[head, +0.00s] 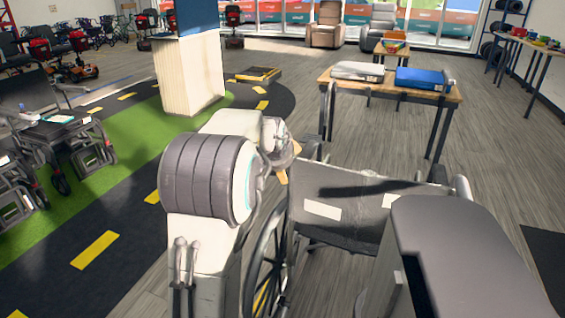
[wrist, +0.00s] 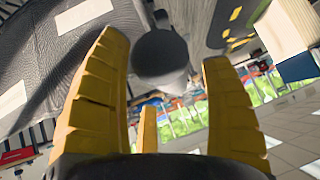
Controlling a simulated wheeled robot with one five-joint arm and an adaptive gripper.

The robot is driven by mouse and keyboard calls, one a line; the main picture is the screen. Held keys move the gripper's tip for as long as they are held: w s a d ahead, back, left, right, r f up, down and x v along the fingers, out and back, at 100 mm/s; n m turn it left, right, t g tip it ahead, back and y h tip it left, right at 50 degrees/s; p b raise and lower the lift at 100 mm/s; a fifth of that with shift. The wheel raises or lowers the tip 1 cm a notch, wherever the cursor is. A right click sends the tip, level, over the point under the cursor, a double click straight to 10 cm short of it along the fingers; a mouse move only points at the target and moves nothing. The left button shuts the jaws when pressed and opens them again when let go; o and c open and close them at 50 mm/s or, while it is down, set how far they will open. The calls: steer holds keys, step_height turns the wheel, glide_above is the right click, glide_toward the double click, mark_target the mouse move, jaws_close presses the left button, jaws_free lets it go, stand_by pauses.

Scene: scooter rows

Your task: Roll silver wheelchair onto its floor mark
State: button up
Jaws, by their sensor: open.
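The silver wheelchair (head: 345,195) stands just in front of me, with its dark backrest, white labels and a large spoked wheel showing. My base hides part of it at the lower right. Its backrest fabric also fills the upper left of the wrist view (wrist: 60,60). My gripper (head: 284,170) is beside the backrest's left edge, mostly hidden by my arm in the head view. In the wrist view my gripper (wrist: 165,52) has its yellow fingers apart, with a dark round-ended push handle (wrist: 160,60) between them or just beyond; contact is not clear. I cannot make out the floor mark.
A wooden table (head: 392,85) with folded white and blue items stands ahead. A white pillar (head: 187,75) stands on a green strip beside a black track with yellow dashes. More wheelchairs (head: 70,135) stand at left. A dark mat (head: 545,258) lies at right. Grey floor between is open.

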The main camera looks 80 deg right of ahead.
steer(key=v, duration=1.1)
steer(key=shift+a, duration=0.1)
stand_by(0.5)
